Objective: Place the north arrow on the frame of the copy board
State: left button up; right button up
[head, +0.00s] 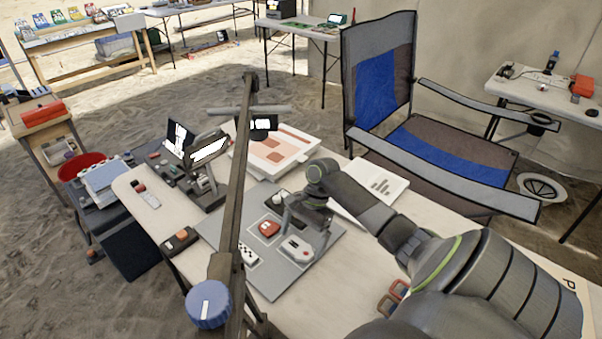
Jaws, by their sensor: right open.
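The copy board (274,287) is a grey square board flat on the table, with a thin pale frame outline on it. A red piece (268,228) lies inside the outline. A small white piece with a red mark (297,250), which looks like the north arrow, lies on the board's right part; its exact marking is too small to read. A black-and-white checkered piece (247,254) lies near the board's left side. My right gripper (303,241) is open, pointing down over the white piece, with its fingers to either side in this view; contact cannot be told. My left gripper is not in view.
A dark upright post (239,187) with a blue knob (208,305) stands in front of the board's left part. A folding chair (437,146) stands at the table's far right side.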

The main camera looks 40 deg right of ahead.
jog(key=v, duration=1)
jog(key=shift+d+r, duration=0.2)
jog(key=shift+r, duration=0.1)
jog(key=shift+a, duration=0.1)
